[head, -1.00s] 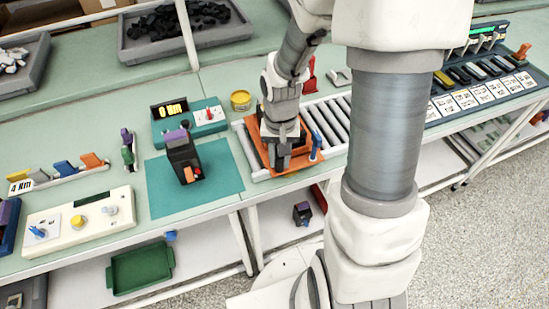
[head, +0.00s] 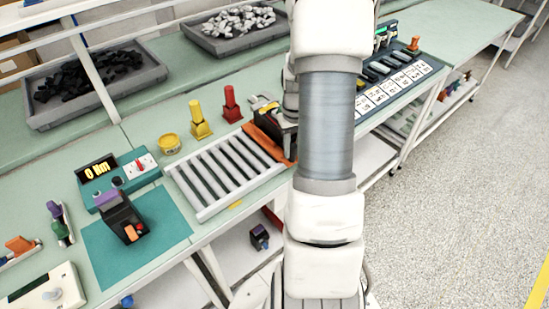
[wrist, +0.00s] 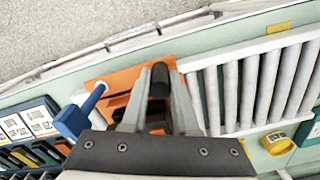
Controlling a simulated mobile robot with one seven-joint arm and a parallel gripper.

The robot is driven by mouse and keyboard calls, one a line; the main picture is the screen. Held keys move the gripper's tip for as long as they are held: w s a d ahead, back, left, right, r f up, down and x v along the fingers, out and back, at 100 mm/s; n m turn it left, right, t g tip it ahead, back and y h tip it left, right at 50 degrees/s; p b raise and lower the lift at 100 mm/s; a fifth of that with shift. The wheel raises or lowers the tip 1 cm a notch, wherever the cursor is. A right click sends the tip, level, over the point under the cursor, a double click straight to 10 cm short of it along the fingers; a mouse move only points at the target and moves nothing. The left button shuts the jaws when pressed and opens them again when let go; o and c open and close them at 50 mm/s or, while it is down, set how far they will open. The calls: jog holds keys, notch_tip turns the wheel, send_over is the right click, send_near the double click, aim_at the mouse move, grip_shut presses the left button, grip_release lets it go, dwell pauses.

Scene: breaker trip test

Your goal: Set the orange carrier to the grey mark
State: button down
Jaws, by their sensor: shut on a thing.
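The orange carrier (head: 268,142) lies at the right end of the roller track (head: 225,170), partly hidden behind my arm in the head view. In the wrist view, the carrier (wrist: 118,78) has a blue lever (wrist: 85,115) at one end. My gripper (wrist: 160,88) is over the carrier, its fingers shut on a dark upright grip (wrist: 160,80) there. My arm mostly hides the gripper in the head view. I cannot make out a grey mark.
A yellow tool (head: 200,122), a red tool (head: 231,104) and a yellow tub (head: 169,143) stand behind the track. A dark breaker (head: 122,218) sits on a teal mat (head: 170,225) to the left. A blue rack with labels (head: 395,85) is beyond my arm. The rollers left of the carrier are clear.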

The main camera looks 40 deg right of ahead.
jog(key=shift+d+r, duration=0.1)
jog(key=shift+d, duration=1.55)
jog(key=c, duration=0.7)
grip_release()
jog(key=shift+d, duration=0.15)
notch_tip(320, 180, up, 17)
jog(key=shift+r+p, duration=0.15)
jog(key=shift+p, duration=0.2)
